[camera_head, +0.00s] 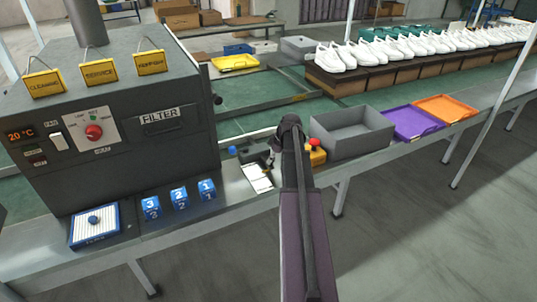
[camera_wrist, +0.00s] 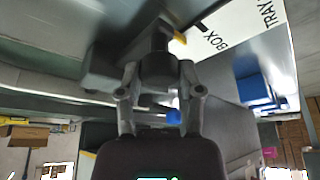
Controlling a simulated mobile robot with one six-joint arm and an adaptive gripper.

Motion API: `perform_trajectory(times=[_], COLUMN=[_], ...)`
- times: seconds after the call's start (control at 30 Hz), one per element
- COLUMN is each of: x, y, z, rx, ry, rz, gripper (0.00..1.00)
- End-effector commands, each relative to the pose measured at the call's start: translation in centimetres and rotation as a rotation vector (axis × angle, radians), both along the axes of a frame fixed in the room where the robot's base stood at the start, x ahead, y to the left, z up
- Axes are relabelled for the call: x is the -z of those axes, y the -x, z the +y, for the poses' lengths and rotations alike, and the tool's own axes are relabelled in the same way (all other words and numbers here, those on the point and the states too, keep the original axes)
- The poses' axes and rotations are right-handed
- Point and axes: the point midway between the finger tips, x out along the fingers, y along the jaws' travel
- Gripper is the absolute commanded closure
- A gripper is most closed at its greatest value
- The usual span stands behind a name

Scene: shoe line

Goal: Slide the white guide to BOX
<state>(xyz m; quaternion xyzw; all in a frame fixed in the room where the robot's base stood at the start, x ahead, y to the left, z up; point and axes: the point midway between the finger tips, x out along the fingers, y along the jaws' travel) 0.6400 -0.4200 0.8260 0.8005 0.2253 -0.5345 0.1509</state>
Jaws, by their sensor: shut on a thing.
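My gripper (camera_wrist: 158,62) is shut on a dark upright piece, which I take to be the guide's handle. My fingers hide most of it, and I cannot make out a white guide body. A white label plate (camera_wrist: 235,35) beside it reads BOX and TRAY. A small yellow pointer (camera_wrist: 180,38) lies at the plate's edge, close to the word BOX. In the head view the label plate (camera_head: 257,180) shows on the bench to the left of my arm, which partly hides my gripper (camera_head: 273,158).
A yellow box with a red button (camera_head: 315,153) stands right of my arm. Beyond it are a grey bin (camera_head: 352,132), a purple tray (camera_head: 415,123) and an orange tray (camera_head: 444,107). Blue numbered blocks (camera_head: 180,197) and the filter machine (camera_head: 120,120) stand to the left.

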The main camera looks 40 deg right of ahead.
Motion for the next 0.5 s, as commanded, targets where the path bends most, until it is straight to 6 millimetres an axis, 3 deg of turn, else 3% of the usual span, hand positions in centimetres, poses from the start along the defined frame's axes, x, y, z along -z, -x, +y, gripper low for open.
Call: perform_trajectory(times=[0.03, 0.13, 0.47, 0.5], x=[0.0, 0.0, 0.0, 0.0], y=[1.2, 2.1, 2.3, 2.3], z=[0.5, 0.6, 0.6, 0.6], rx=[0.001, 0.000, -0.002, -0.002], ry=[-0.001, -0.001, -0.001, -0.001], rz=[0.001, 0.000, 0.001, 0.001], gripper=[1.00, 1.00, 1.00, 0.43])
